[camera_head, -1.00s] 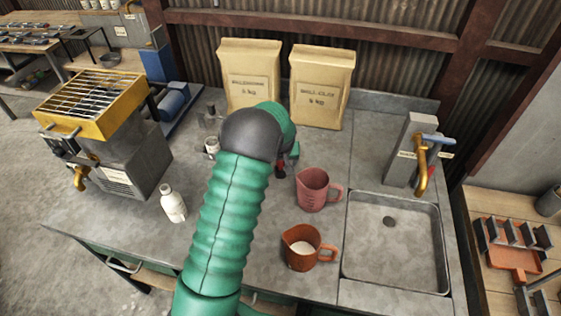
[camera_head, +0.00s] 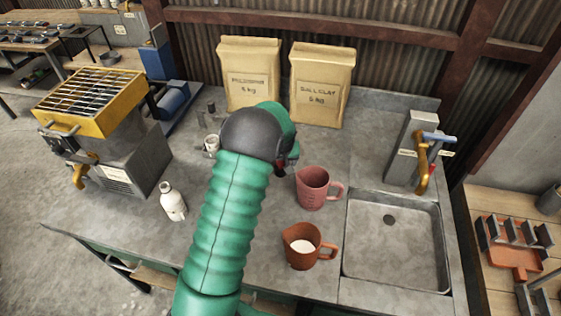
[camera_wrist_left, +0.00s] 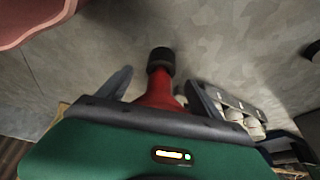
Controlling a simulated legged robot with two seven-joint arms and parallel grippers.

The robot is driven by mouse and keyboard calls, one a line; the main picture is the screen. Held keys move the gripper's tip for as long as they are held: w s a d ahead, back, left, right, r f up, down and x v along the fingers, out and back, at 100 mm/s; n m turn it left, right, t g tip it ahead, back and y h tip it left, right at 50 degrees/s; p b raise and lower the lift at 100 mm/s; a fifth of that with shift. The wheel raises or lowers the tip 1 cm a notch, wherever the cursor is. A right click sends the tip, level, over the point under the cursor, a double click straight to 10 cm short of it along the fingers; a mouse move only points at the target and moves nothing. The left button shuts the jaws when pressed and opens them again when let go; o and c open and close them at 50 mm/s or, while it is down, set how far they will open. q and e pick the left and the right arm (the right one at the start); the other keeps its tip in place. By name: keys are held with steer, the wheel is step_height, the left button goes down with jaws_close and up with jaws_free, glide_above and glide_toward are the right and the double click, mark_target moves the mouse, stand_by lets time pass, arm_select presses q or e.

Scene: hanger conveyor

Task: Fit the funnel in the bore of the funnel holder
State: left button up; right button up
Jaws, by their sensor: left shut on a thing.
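My left gripper (camera_head: 286,163) is over the middle of the bench, mostly hidden behind my green arm in the head view. In the left wrist view its two fingers (camera_wrist_left: 160,84) are on either side of a red tapered piece with a dark round end, which looks like the funnel (camera_wrist_left: 158,98). The dark end points away from the gripper, over grey bench top. I cannot make out the funnel holder or its bore for sure. My right gripper is not in view.
A pink jug (camera_head: 313,188) stands close right of the gripper. An orange jug (camera_head: 303,246) with white contents is nearer. A white bottle (camera_head: 173,202) stands left, a small pot (camera_head: 211,144) behind the arm. Two paper bags (camera_head: 322,88) stand at the back; a sink (camera_head: 396,285) is right.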

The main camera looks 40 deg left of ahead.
arm_select(q)
steer(key=shift+f+b, duration=0.45)
steer(key=shift+f, duration=0.25)
steer(key=o, duration=1)
steer(key=shift+o, duration=0.3)
steer(key=shift+o, duration=1.4)
steer(key=shift+r, duration=0.1)
steer(key=v, duration=1.6)
steer(key=shift+r, duration=0.25)
